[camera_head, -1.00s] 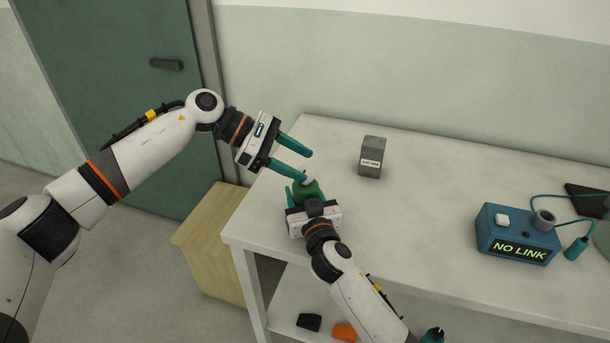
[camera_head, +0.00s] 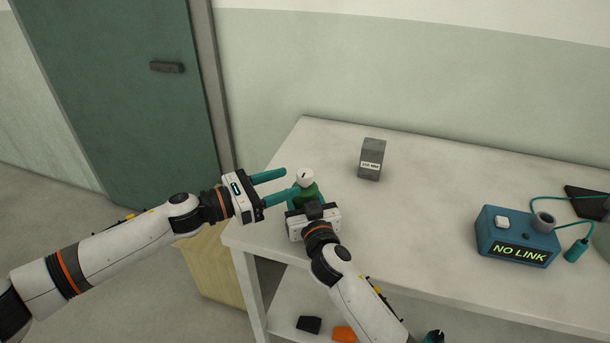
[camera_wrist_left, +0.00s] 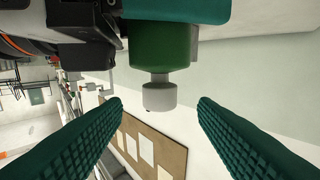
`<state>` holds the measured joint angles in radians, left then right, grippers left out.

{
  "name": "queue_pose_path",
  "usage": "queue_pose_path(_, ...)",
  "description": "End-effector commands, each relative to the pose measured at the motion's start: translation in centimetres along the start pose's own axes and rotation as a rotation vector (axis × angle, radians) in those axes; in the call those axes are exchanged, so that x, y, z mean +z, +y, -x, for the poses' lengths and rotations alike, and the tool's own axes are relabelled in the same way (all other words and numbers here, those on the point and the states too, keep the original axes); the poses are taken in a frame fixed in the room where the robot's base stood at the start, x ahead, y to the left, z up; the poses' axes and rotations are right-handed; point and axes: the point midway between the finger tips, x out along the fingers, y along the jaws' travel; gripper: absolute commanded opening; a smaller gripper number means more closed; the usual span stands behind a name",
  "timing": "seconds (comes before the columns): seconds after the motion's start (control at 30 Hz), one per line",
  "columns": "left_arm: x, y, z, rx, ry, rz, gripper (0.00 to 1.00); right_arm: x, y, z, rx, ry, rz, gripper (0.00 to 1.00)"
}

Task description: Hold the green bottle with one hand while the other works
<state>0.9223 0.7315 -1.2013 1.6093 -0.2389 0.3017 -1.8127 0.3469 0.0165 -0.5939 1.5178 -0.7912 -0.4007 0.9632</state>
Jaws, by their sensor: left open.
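The green bottle (camera_head: 308,190) stands upright at the left end of the white table, with a white cap (camera_head: 305,176) on top. My right gripper (camera_head: 307,199) is around its body from the near side, its teal fingers on either side. My left gripper (camera_head: 291,181) is open and empty, level with the cap and just left of it, fingers pointing right. In the left wrist view, the bottle (camera_wrist_left: 160,45) and its cap (camera_wrist_left: 159,96) appear upside down. The cap shows between the open fingers, apart from both. The bottle's lower part is hidden behind the right gripper.
A grey labelled box (camera_head: 371,160) stands behind and right of the bottle. A blue device (camera_head: 517,236) reading "NO LINK" with cables sits farther right. Clear tabletop lies between box and device.

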Motion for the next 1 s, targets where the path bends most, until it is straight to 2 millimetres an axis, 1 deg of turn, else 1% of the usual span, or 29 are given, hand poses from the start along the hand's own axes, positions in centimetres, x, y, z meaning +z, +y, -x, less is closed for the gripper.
queue_pose_path(0.03, -0.1, 0.1, -1.2, 0.003, 0.003, 0.000, 0.53, 0.0, 0.0, 0.0, -0.001, 0.001, 0.001, 0.25)
queue_pose_path(0.1, -0.1, 0.0, -2.5, 0.002, 0.003, -0.002, 0.53, 0.0, -0.1, 0.0, -0.001, 0.001, 0.001, 0.25)
queue_pose_path(0.2, -0.1, 0.0, -4.0, 0.001, 0.002, 0.000, 0.53, 0.0, -0.1, 0.0, -0.001, 0.001, 0.001, 0.25)
queue_pose_path(0.3, -0.1, 0.0, -5.0, 0.001, 0.002, -0.001, 0.53, -0.1, -0.1, 0.0, -0.001, 0.001, 0.001, 0.25)
queue_pose_path(0.43, 0.0, 0.0, -5.8, 0.001, 0.000, -0.001, 0.53, -0.1, -0.1, 0.0, -0.001, 0.001, 0.001, 0.25)
queue_pose_path(0.7, 0.0, 0.0, -5.9, 0.000, 0.000, -0.001, 0.53, -0.1, -0.1, 0.0, -0.001, 0.001, 0.001, 0.25)
queue_pose_path(0.73, 0.0, 0.0, -5.9, 0.000, 0.000, -0.001, 0.52, -0.1, -0.1, 0.0, -0.001, 0.001, 0.001, 0.25)
queue_pose_path(0.77, 0.0, 0.0, -5.9, 0.000, 0.000, -0.001, 0.47, -0.1, -0.1, 0.0, -0.001, 0.001, 0.001, 0.25)
queue_pose_path(0.8, 0.0, 0.0, -5.9, 0.000, 0.001, -0.001, 0.40, -0.1, -0.1, 0.0, -0.001, 0.001, 0.001, 0.25)
queue_pose_path(1.0, 0.0, 0.0, -5.9, 0.000, 0.001, -0.001, 0.08, -0.1, -0.1, 0.0, -0.001, 0.001, 0.001, 0.25)
